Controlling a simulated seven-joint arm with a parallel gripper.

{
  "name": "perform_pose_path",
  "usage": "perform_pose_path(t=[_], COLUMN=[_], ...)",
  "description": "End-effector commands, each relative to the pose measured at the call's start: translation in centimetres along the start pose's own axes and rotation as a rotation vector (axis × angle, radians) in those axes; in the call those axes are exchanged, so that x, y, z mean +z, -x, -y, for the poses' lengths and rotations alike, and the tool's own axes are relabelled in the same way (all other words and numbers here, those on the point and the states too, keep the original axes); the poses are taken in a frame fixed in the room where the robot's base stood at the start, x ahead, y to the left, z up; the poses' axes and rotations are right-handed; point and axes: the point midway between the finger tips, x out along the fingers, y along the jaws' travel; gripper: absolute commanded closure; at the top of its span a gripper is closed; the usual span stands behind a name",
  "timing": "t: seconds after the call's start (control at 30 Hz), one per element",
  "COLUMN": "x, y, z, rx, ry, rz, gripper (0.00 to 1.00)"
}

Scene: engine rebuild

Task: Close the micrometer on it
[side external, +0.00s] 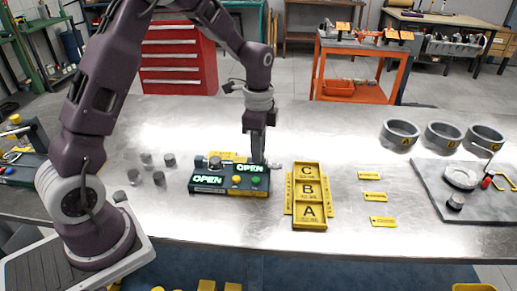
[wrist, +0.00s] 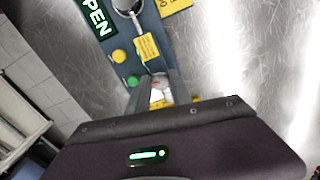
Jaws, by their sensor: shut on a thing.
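The micrometer station (side external: 228,190) is a dark box on the steel table, with two lit displays reading OPEN, a yellow button (side external: 236,180) and a green button (side external: 256,179). A round grey metal piece (side external: 215,162) sits on its top left; a metal ring-like part also shows in the wrist view (wrist: 126,4). My gripper (side external: 258,160) points down at the station's right end. The fingers partly hide the knob.
A yellow tray (side external: 309,197) marked A, B, C stands just right of the station. Several grey cylinders (side external: 147,160) stand to its left. Yellow tags (side external: 372,196), several rings (side external: 443,136) and a grey plate (side external: 440,185) lie farther right.

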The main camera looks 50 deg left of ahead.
Motion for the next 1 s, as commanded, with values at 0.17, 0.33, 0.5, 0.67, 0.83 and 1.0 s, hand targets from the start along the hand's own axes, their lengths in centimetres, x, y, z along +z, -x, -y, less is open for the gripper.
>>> perform_pose_path(t=[0.17, 0.33, 0.5, 0.67, 0.83, 1.0], x=[0.00, -0.04, -0.01, -0.04, -0.02, -0.04], y=[0.07, 0.09, 0.09, 0.10, 0.10, 0.11], z=[0.04, 0.02, 0.04, 0.03, 0.04, 0.04], rx=[-0.002, -0.002, -0.002, -0.002, -0.002, -0.002], ry=[0.165, 0.327, 0.488, 0.641, 0.801, 0.964], rz=[0.000, -0.001, -0.001, -0.002, -0.002, -0.002], gripper=[1.00, 1.00, 1.00, 1.00, 1.00, 1.00])
